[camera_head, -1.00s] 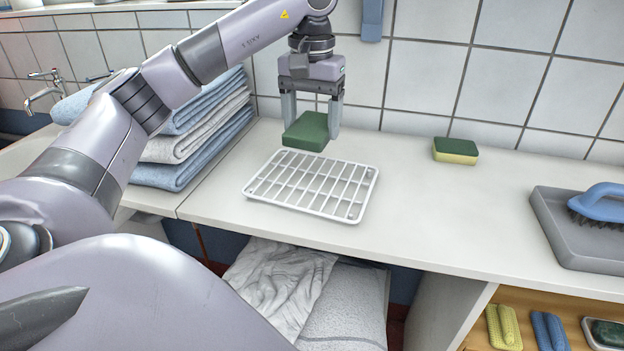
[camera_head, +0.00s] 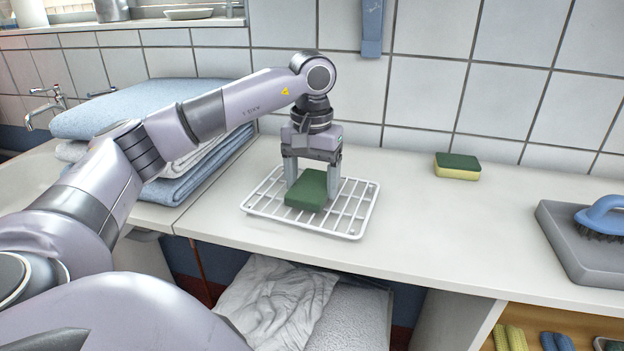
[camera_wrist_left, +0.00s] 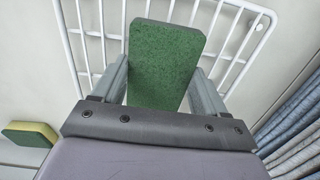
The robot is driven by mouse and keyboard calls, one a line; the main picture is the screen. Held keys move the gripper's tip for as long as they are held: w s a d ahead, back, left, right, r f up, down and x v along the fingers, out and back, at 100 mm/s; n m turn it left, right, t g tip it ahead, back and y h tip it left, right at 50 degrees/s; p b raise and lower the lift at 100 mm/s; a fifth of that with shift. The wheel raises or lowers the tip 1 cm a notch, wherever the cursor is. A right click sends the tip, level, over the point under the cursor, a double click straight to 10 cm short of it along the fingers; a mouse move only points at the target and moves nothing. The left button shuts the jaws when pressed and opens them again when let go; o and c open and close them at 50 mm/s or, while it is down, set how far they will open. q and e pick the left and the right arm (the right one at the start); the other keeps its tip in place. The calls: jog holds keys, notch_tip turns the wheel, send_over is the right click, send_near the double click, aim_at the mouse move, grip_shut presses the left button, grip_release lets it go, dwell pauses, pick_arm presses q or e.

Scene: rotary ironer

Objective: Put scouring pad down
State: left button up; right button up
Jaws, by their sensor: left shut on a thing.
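The green scouring pad (camera_head: 307,190) is between the fingers of my left gripper (camera_head: 312,184), which is shut on it. The pad lies flat at the level of the white wire rack (camera_head: 356,211), over its middle; whether it bears on the wires is hard to tell. In the left wrist view the green pad (camera_wrist_left: 163,66) sits between both fingers, with the wire rack (camera_wrist_left: 252,40) behind it. My right gripper is not in view.
A green and yellow sponge (camera_head: 457,166) lies near the tiled wall. A blue brush (camera_head: 603,216) rests on a grey tray (camera_head: 572,243) at the right. Folded towels (camera_head: 150,105) are stacked at the left.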

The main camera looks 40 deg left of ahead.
aim_at(312, 186)
pick_arm(q)
jog(key=o, duration=0.9)
jog(key=shift+f, duration=0.1)
jog(key=shift+o, duration=0.2)
notch_tip(312, 186, up, 12)
jog(key=p, duration=0.4)
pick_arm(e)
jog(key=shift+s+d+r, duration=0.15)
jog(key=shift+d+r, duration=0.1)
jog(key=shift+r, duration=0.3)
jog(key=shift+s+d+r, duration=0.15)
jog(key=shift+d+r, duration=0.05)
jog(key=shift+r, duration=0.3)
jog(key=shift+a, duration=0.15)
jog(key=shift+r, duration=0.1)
